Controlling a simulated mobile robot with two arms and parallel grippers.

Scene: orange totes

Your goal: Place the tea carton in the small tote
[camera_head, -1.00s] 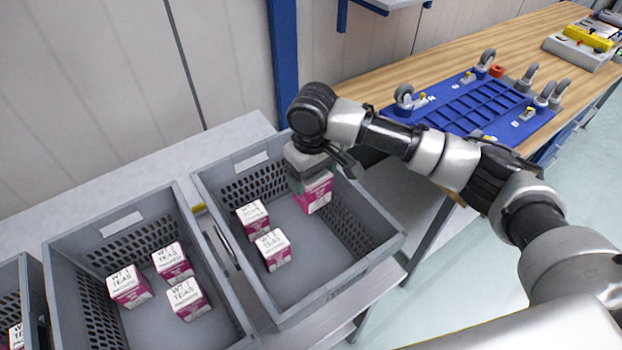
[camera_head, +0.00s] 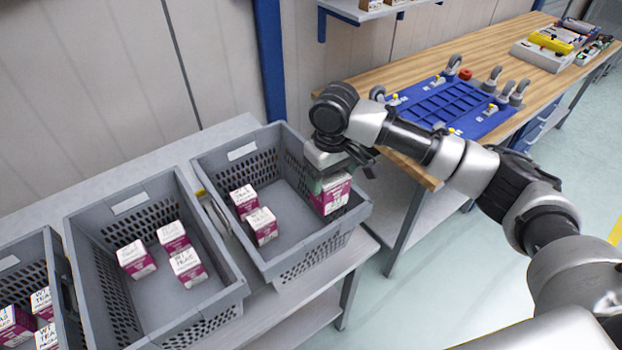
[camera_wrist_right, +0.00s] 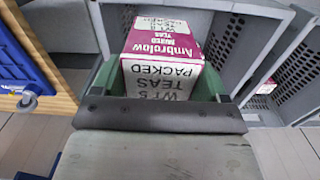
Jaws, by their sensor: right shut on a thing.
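My right gripper (camera_head: 328,178) is shut on a white and magenta tea carton (camera_head: 331,198). It holds the carton over the right-hand grey tote (camera_head: 262,157), near that tote's right wall. I cannot tell the carton's exact height against the rim. In the right wrist view the carton (camera_wrist_right: 165,55) sits between the green finger pads, its printed faces showing. Two similar cartons stand in the same tote: one at the back left (camera_head: 243,199) and one in front of it (camera_head: 262,225). My left gripper is not in view. No tote is clearly marked as the small one.
A middle grey tote (camera_head: 88,213) holds three cartons, and another tote (camera_head: 22,245) at the left edge holds several. The totes stand on a grey table (camera_head: 215,137). A wooden bench (camera_head: 410,172) with a blue wheeled frame (camera_head: 450,108) is to the right.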

